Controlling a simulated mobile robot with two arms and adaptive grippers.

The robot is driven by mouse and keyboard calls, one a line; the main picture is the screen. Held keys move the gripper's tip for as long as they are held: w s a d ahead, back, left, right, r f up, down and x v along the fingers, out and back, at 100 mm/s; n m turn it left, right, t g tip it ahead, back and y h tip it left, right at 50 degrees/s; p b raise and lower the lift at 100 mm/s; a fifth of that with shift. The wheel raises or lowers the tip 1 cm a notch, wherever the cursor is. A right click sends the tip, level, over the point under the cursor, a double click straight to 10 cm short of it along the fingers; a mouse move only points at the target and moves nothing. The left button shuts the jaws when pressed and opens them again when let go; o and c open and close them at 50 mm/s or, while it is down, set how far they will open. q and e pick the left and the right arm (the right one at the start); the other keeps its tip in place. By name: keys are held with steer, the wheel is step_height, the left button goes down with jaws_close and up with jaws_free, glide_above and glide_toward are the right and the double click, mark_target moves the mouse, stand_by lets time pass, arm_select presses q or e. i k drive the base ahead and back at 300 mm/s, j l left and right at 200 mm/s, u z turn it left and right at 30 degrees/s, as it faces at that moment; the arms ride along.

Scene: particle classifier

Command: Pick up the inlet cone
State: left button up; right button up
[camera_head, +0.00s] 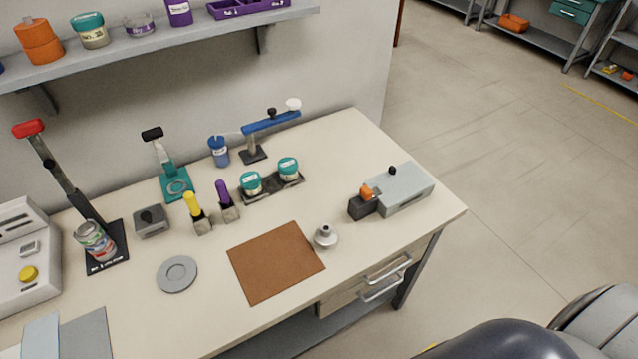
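A small silvery metal piece with a round, flared base and a narrow knob-like top (325,237) stands on the workbench (352,141); it looks like the inlet cone. It sits just off the right edge of a brown mat (275,262), near the bench's front edge. Nothing touches it. Neither of my grippers is in view.
A grey box device with an orange part (402,189) stands to the cone's right. Behind are a black holder with two teal-lidded jars (272,188) and yellow- and purple-handled tools. A grey disc (177,273) lies left of the mat. Drawer handles (385,268) stick out in front.

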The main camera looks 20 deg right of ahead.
mark_target(325, 237)
steer(key=k+z, duration=0.15)
steer(key=z, duration=0.55)
